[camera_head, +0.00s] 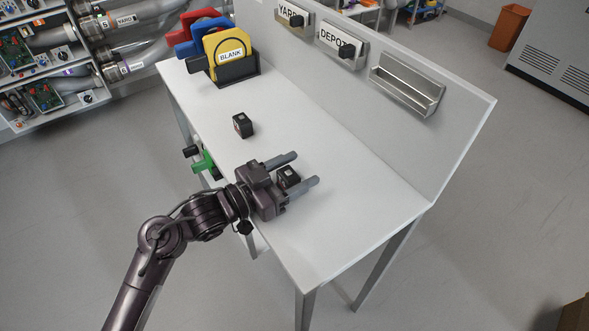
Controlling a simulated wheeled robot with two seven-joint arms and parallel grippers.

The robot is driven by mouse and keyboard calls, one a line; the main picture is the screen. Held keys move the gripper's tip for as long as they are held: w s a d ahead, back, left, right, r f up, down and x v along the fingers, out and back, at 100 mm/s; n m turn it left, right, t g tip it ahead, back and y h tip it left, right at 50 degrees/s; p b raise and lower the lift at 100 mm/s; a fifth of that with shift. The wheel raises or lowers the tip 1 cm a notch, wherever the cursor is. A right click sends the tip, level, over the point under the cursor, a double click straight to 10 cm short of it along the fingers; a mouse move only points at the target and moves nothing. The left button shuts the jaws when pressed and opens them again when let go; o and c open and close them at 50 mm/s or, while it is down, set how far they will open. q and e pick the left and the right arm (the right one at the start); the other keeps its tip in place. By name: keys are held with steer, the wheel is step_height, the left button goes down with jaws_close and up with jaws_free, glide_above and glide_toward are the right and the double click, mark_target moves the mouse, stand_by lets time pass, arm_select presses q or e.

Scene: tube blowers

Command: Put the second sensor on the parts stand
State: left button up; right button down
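A small black box-shaped sensor (243,126) sits on the white top of the stand (335,220), left of its middle. A second small black sensor (289,177) is between the fingers of my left gripper (306,168), low over the stand or resting on it; I cannot tell which. The two fingers are spread wide on either side of this sensor, so the gripper looks open around it. The gripper body hides part of the stand's front edge. My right gripper is not in view.
A dark holder (237,71) with red, blue and yellow tags, one marked BLANK, stands at the stand's back left. The upright back panel carries labelled YARD and DEPOT holders and an empty metal tray (407,92). A green item (205,164) hangs at the front edge. The stand's right part is clear.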

arm_select(q)
steer(key=shift+r, duration=0.15)
steer(key=v, duration=1.2)
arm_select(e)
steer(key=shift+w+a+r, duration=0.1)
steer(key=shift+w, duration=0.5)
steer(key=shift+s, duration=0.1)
